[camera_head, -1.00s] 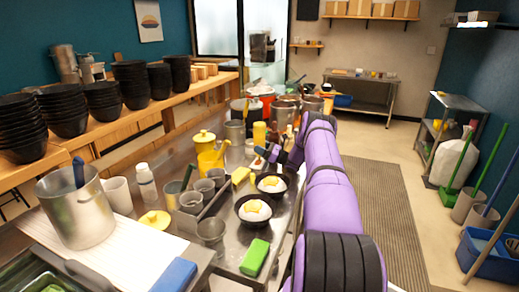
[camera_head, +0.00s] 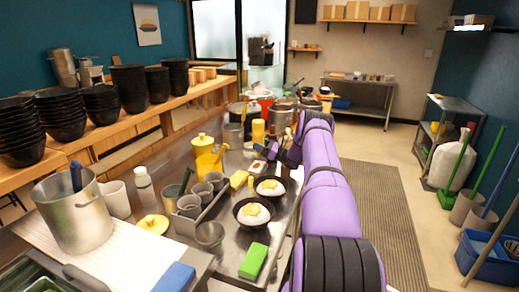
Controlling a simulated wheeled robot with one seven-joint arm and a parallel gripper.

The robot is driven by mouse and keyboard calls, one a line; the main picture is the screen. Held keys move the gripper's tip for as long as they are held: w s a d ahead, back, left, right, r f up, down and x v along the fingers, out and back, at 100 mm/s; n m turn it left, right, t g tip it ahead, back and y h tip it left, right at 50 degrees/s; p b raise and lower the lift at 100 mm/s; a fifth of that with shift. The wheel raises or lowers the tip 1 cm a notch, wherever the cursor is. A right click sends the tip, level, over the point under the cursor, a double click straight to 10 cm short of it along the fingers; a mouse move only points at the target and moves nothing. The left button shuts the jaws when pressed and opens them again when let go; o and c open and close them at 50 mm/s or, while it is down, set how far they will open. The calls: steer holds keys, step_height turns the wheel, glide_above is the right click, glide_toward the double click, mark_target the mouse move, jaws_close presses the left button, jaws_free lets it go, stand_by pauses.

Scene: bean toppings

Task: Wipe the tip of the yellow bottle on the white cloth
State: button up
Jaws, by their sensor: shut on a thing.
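My gripper (camera_head: 268,153) is at the far end of my purple arm, over the steel counter. It is small in the picture and partly hidden by my own wrist. It is shut on what looks like the yellow bottle; a narrow yellow piece (camera_head: 251,184) shows just below it, though the hold itself is unclear. A small white patch with red on it (camera_head: 258,166), perhaps the white cloth, lies right by the gripper. I cannot tell whether the bottle's tip touches it. Another upright yellow bottle (camera_head: 258,132) stands behind the gripper.
Two black bowls with white and yellow food (camera_head: 252,213) stand in front of the gripper. A yellow block (camera_head: 238,178), metal cups (camera_head: 189,205), a yellow pitcher (camera_head: 207,160) and a green block (camera_head: 253,261) are nearby. Steel pots (camera_head: 283,115) crowd the back.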

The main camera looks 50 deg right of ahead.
mark_target(259, 137)
steer(key=shift+r, duration=1.7)
steer(key=shift+r, duration=0.1)
